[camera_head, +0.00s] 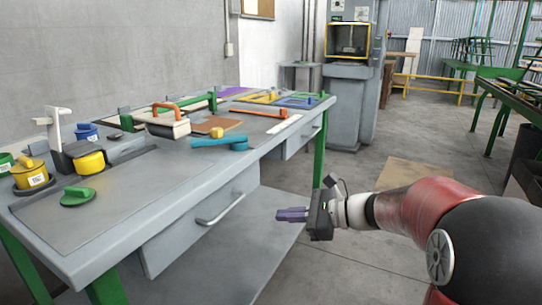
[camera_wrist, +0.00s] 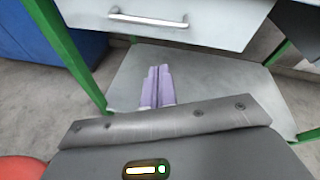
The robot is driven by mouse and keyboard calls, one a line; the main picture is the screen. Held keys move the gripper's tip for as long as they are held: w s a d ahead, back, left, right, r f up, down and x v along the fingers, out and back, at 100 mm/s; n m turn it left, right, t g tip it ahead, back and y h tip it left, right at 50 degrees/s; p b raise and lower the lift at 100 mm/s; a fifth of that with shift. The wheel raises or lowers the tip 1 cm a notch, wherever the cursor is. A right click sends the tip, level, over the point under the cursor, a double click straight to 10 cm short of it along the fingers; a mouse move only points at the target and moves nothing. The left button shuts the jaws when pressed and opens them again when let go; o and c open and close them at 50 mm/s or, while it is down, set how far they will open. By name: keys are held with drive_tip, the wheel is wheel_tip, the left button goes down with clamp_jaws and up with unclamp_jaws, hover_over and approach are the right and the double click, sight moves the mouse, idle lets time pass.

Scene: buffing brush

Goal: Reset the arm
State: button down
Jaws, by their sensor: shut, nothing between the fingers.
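My gripper (camera_head: 280,215) is in front of the workbench, below the level of its top and beside the drawer. It points toward the bench and is apart from it. Its two purple fingers are together with nothing between them. In the wrist view, the closed fingers (camera_wrist: 157,84) show over the bench's grey lower shelf (camera_wrist: 200,75), below a drawer with a silver handle (camera_wrist: 148,19). My red and black arm reaches in from the right of the head view.
The grey workbench (camera_head: 150,200) carries a blue tool (camera_head: 220,142), an orange-handled block (camera_head: 165,122), yellow pots (camera_head: 90,163) and a green disc (camera_head: 78,196). Its green legs (camera_head: 320,155) and drawer handle (camera_head: 220,208) are near my gripper. A grey machine (camera_head: 350,90) stands behind. Open floor lies right of the bench.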

drive_tip(key=s+a+f+n+g+h, duration=0.15)
drive_tip(key=s+n+h, duration=0.35)
drive_tip(key=s, duration=0.5)
drive_tip(key=s+d+f+n+t+h, duration=0.1)
drive_tip(key=s+d+f+n+h, duration=0.2)
drive_tip(key=s+d+n+h, duration=0.5)
drive_tip(key=s+d+n, duration=0.2)
drive_tip(key=s+n, duration=0.3)
drive_tip(key=s, duration=0.2)
drive_tip(key=shift+s+d+n+t+h, duration=0.35)
drive_tip(key=shift+s+d+n+h, duration=0.05)
